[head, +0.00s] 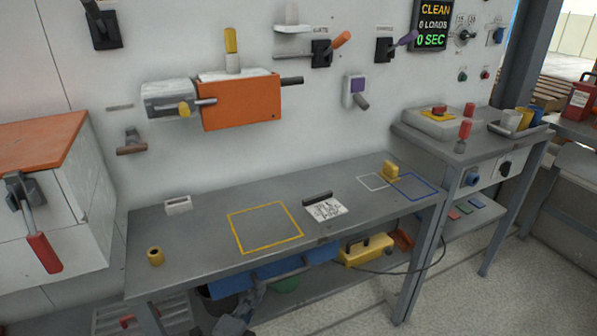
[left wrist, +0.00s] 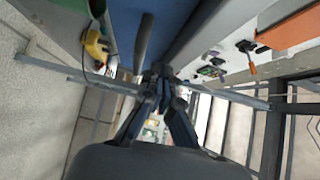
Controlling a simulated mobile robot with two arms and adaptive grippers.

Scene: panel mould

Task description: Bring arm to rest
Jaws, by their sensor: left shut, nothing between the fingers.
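My left gripper (head: 250,298) shows low in the head view, in front of the workbench's front edge and below its top. In the left wrist view my left gripper (left wrist: 160,84) has its dark fingers together, with nothing between them. It appears apart from the loose objects on the bench. My right gripper is in neither view.
Below are a blue bin (head: 290,268) and a yellow case (head: 366,249). The yellow-outlined square is empty.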

